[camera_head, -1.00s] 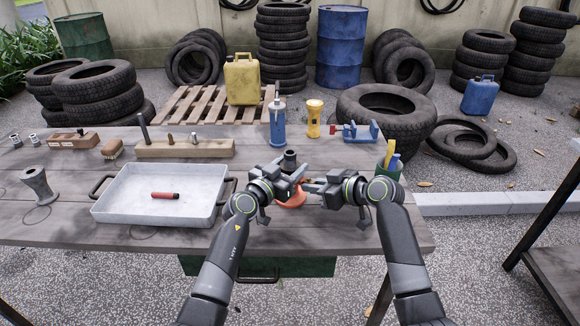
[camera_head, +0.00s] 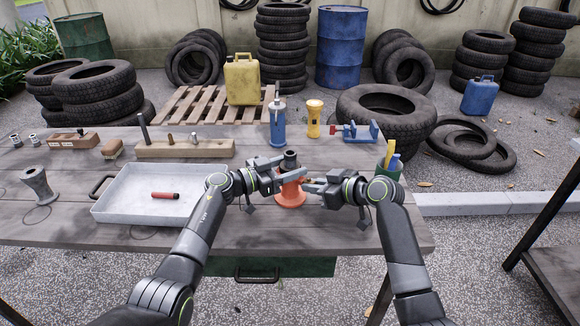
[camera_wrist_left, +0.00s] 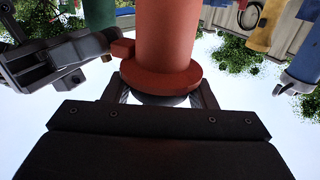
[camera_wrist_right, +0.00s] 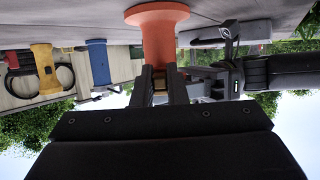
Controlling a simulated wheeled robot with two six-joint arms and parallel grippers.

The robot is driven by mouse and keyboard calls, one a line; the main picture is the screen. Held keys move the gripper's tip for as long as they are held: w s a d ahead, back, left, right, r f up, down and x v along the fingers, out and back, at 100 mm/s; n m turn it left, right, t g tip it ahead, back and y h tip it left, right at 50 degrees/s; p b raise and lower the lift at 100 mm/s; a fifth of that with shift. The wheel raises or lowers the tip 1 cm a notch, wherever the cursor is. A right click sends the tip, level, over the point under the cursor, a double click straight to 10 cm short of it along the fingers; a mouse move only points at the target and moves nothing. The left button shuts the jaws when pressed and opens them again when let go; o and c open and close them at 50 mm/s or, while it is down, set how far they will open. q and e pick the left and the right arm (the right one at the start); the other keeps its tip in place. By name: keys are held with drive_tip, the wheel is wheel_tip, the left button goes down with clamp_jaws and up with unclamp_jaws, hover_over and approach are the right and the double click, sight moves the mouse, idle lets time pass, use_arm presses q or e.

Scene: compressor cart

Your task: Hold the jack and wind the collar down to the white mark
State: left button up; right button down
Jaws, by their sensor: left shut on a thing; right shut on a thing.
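The orange-red jack (camera_head: 290,195) stands upright on the bench in the head view, with a wide foot and a dark top (camera_head: 290,157). In the left wrist view, which is upside down, the jack body (camera_wrist_left: 165,35) ends in a red flange with a dark round collar (camera_wrist_left: 160,99) against it. My left gripper (camera_head: 297,170) is shut on this collar, its fingers on either side. My right gripper (camera_head: 308,185) is lower, shut on the jack's side; the right wrist view shows the jack's flared foot (camera_wrist_right: 157,15) beyond the fingers. I cannot see a white mark.
A pale tray (camera_head: 130,210) with a red cylinder (camera_head: 165,195) lies left of the jack. Behind stand a blue bottle (camera_head: 277,125), a yellow torch-like object (camera_head: 314,118) and a blue vice (camera_head: 360,132). A green cup (camera_head: 388,170) stands close to my right arm.

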use_arm(q)
drive_tip(key=shift+a+f+m+g+h, duration=0.15)
drive_tip(key=shift+m+g+h, duration=0.35)
drive_tip(key=shift+m+g, duration=0.75)
drive_tip(key=shift+g+h, duration=0.3)
drive_tip(key=shift+g, duration=0.35)
drive_tip(key=o, duration=1)
drive_tip(key=shift+c, duration=0.2)
wheel_tip(320, 180, up, 10)
drive_tip(key=shift+r, duration=0.1)
